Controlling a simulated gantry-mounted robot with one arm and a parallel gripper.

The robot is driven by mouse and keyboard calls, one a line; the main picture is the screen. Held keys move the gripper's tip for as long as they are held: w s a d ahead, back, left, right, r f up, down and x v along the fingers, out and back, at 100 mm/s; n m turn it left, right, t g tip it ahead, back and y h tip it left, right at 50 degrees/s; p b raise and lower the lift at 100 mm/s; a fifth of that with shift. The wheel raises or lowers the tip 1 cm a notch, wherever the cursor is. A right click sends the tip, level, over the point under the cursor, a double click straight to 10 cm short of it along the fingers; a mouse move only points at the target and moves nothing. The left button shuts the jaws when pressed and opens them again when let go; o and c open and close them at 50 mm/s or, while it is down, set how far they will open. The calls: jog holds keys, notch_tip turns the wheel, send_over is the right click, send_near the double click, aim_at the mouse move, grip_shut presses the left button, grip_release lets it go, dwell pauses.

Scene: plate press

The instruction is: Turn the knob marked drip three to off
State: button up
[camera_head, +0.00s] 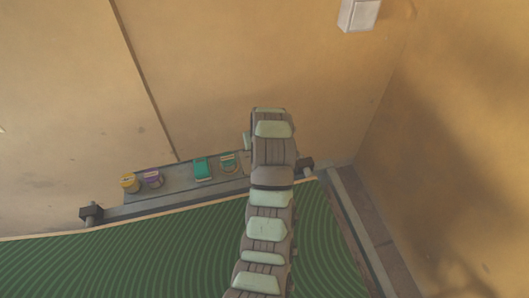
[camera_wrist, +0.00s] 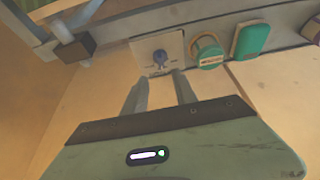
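A small dark blue knob (camera_wrist: 160,57) sits on a pale square plate with small marks around it. The marks are too small to read, so I cannot tell whether it is drip three or where it points. In the head view my arm hides this knob. My gripper (camera_wrist: 158,78) is open and empty. Its two fingers point toward the plate, with the tips just below the knob and apart from each other. I cannot tell how far the tips are from the plate. My arm in the head view reaches over to the right end of the grey rail (camera_head: 168,194).
Beside the knob are a round teal piece with a label (camera_wrist: 208,52) and a green block (camera_wrist: 250,40). A purple piece (camera_head: 153,179) and a yellow piece (camera_head: 129,183) are farther left in the head view. A dark bracket (camera_wrist: 80,46) stands near the knob plate. A green ridged surface (camera_head: 130,255) lies in front.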

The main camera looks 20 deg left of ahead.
jog(key=p+x, duration=0.1)
jog(key=x, duration=0.7)
jog(key=shift+s+f+p, duration=0.1)
jog(key=shift+f+p, duration=0.15)
jog(key=shift+p, duration=0.1)
jog(key=shift+x, duration=0.95)
jog(key=shift+f, duration=0.15)
jog(key=shift+c, duration=0.2)
grip_shut()
